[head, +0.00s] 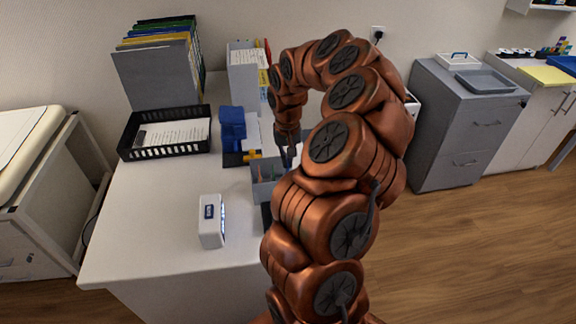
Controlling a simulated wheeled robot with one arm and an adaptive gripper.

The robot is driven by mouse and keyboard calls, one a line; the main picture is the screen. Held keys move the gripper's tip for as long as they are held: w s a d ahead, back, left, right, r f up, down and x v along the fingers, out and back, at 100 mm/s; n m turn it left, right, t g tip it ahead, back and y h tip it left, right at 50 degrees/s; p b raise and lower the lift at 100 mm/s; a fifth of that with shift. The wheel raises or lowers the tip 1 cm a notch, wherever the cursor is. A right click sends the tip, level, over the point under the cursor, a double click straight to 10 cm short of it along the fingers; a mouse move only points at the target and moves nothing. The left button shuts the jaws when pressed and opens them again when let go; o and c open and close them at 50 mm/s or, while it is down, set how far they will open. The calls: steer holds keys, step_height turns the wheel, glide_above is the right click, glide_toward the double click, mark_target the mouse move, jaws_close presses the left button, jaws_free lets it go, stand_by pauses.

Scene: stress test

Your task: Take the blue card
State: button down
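I cannot clearly make out a blue card in the head view. A blue block-like object (232,129) stands on the white desk, left of my arm; I cannot tell what it is. My gripper (287,158) points down over the desk, close above or beside a grey open organizer (263,191). The gripper is small and dark here, so its finger opening and anything in it cannot be told. My arm hides the desk's right part and some of the organizer.
The white desk (150,225) holds a black tray with papers (127,144), upright folders (155,75), a white file holder (243,78) and a small white device (211,222). The desk's front left is clear. Grey drawers (460,130) stand right, beyond open floor.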

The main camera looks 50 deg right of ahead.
steer(key=shift+r, duration=1)
steer(key=shift+r, duration=0.1)
steer(key=shift+r+p, duration=0.4)
steer(key=shift+r, duration=2.05)
